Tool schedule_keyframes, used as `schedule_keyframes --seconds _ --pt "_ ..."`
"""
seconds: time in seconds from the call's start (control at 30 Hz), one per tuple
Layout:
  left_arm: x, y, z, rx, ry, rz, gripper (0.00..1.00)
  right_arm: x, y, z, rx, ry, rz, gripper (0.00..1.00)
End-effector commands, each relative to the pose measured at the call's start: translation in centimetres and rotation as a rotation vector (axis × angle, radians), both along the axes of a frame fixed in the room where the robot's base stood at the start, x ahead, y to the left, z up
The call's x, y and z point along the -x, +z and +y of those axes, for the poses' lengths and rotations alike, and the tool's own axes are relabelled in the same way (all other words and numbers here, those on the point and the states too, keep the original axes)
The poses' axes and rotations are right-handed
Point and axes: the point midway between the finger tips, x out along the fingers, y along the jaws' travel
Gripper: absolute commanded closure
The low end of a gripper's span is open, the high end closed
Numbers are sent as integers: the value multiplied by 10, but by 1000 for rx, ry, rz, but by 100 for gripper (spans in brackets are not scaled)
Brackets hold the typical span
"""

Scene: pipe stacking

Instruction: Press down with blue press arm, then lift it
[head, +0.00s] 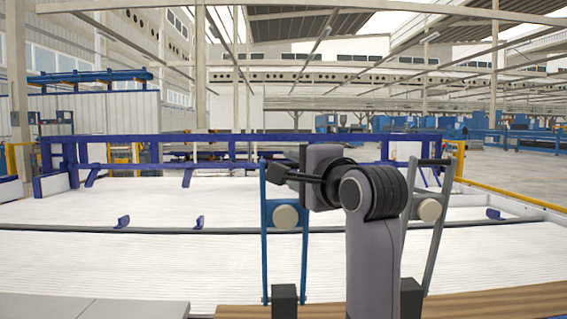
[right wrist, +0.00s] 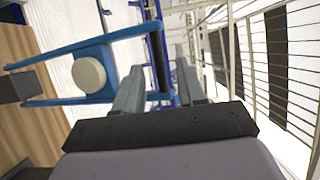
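The blue press arm (head: 266,235) stands roughly upright left of centre in the head view, with a round cream disc on it and a black handle bar at its top. My right gripper (head: 275,172) is at that top bar. In the right wrist view, the black handle bar (right wrist: 159,55) runs between the two grey fingers of my right gripper (right wrist: 160,75). The fingers look apart, with a little space beside the bar; contact is unclear. The blue press arm (right wrist: 60,60) extends to the left there. My left gripper is out of view.
A grey press arm (head: 436,250) with a similar disc stands to the right, partly behind my right arm. A wooden surface (head: 490,303) lies at the front. A white ribbed bed (head: 120,255) with a blue frame (head: 230,137) spreads behind.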

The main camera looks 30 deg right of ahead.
Motion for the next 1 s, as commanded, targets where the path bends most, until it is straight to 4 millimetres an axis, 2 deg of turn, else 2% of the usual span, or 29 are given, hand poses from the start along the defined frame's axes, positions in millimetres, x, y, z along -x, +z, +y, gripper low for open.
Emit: schedule_keyframes --seconds 0.1,0.3,0.7,0.77,0.8,0.83,1.0 --pt "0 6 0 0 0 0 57 -18 1 -1 1 0 5 60" --pt "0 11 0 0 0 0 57 -37 1 -3 1 -1 2 60" --pt "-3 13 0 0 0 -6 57 -43 0 -3 0 0 0 60" --pt "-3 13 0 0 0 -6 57 -43 0 -3 0 0 0 80" --pt "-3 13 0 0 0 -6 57 -43 0 -3 0 0 0 93" --pt "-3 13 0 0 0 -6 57 -43 0 -3 0 0 0 100" --pt "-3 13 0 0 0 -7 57 -43 0 -3 0 -1 1 100"
